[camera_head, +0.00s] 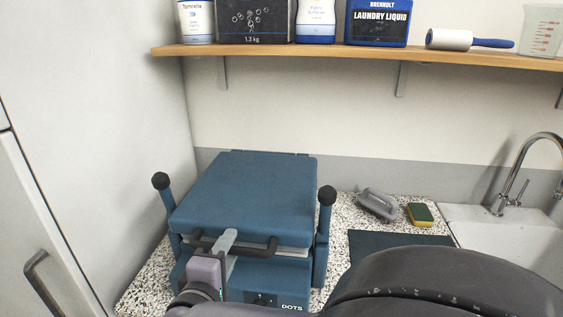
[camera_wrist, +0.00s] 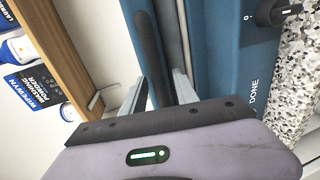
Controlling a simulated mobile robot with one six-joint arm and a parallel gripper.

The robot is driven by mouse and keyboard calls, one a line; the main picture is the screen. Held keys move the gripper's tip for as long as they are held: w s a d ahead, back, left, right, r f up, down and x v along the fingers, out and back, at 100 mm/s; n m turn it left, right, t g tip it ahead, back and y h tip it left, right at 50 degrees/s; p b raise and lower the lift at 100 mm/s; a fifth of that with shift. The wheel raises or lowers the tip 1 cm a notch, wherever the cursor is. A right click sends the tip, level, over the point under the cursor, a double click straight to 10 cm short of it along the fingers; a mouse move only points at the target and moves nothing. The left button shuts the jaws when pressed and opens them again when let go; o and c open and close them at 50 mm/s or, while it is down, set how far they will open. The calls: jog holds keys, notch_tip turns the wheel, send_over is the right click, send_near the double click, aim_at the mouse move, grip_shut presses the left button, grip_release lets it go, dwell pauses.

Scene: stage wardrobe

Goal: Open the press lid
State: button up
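The blue press (camera_head: 290,277) stands on the counter against the wall corner. Its lid (camera_head: 255,185) is down, with a thin pale layer showing between lid and base at the front. A dark bar handle (camera_head: 262,247) runs along the lid's front edge; it also shows in the wrist view (camera_wrist: 150,45). My gripper (camera_head: 228,240) is at the handle's middle. Fingertip contact is partly hidden.
Upright posts with black knobs (camera_head: 327,195) flank the lid. A wooden shelf (camera_head: 380,55) with bottles hangs above the back. A grey iron-like object (camera_head: 377,204), a sponge (camera_head: 420,214), a dark mat (camera_head: 390,243) and a sink (camera_head: 500,235) are to the right. A white cabinet is left.

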grip_shut()
dwell(1.2)
